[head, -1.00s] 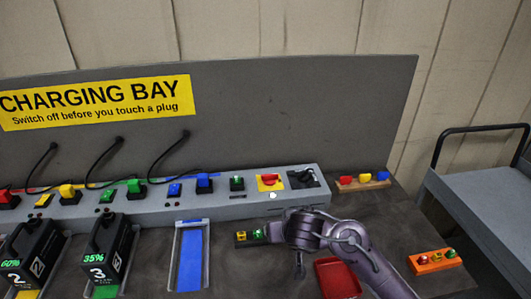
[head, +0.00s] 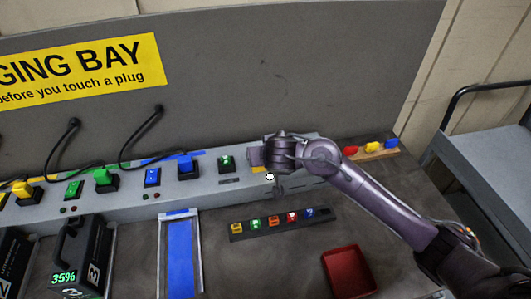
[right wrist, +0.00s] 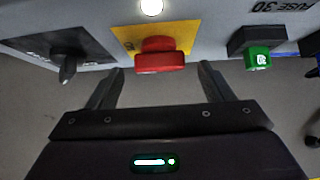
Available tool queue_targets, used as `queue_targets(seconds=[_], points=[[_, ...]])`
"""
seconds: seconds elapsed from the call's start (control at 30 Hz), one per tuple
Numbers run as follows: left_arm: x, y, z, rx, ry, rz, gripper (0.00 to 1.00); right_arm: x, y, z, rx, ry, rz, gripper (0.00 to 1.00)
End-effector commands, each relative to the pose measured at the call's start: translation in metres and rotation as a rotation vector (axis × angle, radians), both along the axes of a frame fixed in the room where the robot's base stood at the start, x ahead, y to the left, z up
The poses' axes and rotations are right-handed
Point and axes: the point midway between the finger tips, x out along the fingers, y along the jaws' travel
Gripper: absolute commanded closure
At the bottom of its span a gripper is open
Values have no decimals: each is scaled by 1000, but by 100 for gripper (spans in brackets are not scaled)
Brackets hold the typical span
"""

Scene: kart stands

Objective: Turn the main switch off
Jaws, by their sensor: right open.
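A red switch knob (right wrist: 160,56) on a yellow plate (right wrist: 182,32) stands on the grey power strip; I take it as the main switch. In the right wrist view it sits between the fingertips of my right gripper (right wrist: 161,72), which is open, with a gap on both sides. In the head view my right gripper (head: 262,156) is at the strip's right part and hides the knob; only a bit of yellow plate (head: 258,169) shows. A white lit lamp (right wrist: 151,7) is beside the plate, also in the head view (head: 270,177). My left gripper is not in view.
A wooden block with coloured knobs (head: 371,148) is at the right.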

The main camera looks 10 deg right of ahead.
Motion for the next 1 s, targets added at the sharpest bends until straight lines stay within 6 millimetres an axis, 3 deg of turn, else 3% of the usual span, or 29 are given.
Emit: queue_targets(seconds=[0.23, 0.43, 0.77, 1.0], points=[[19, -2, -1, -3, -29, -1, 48, 11, -1, -10, -1, -1, -2, 25], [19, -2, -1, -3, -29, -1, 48, 11, -1, -10, 0, -1, -1, 25], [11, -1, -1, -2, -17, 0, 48, 11, -1, -10, 0, -1, -1, 69], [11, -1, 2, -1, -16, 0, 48, 11, -1, -10, 1, 0, 16, 70]])
